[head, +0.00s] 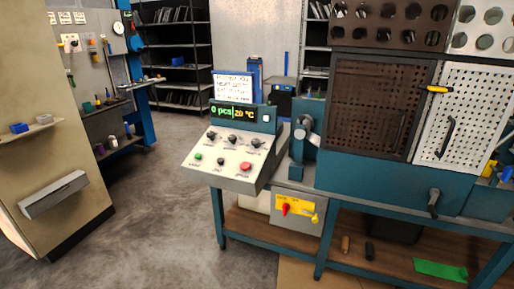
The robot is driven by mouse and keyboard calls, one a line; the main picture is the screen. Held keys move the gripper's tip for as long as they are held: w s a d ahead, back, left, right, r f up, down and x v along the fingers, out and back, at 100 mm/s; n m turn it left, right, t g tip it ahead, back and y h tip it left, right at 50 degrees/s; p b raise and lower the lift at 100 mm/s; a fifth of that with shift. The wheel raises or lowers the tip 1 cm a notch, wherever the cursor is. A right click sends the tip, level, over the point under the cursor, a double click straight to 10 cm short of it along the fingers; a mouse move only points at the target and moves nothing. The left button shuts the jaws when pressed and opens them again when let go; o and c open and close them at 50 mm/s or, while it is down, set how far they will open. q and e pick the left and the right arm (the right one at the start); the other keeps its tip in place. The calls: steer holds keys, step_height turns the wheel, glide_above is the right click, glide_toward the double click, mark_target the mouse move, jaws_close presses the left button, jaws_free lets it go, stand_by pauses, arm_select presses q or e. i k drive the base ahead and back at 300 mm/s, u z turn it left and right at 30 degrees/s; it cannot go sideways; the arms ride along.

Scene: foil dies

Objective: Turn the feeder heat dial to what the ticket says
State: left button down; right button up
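The control console (222,165) is a sloped pale panel at the left end of a teal machine. Its upper row has several black dials, among them a left dial (212,135), a middle dial (232,139) and a right dial (255,143). I cannot read their labels or settings. The display (233,113) above them reads "0 pcs" and "20 °C". A white ticket (233,86) with blue print stands above the display; its words are too small to read surely. Neither gripper is in view.
Below the dials are a green button (198,156), a black knob (221,161) and a red button (246,166). A red switch (285,209) on yellow sits under the bench. A tan cabinet (50,120) stands left; the grey floor (150,210) between is clear.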

mark_target(255, 142)
steer(key=z, duration=0.05)
steer(key=i, duration=0.95)
steer(key=u, duration=0.25)
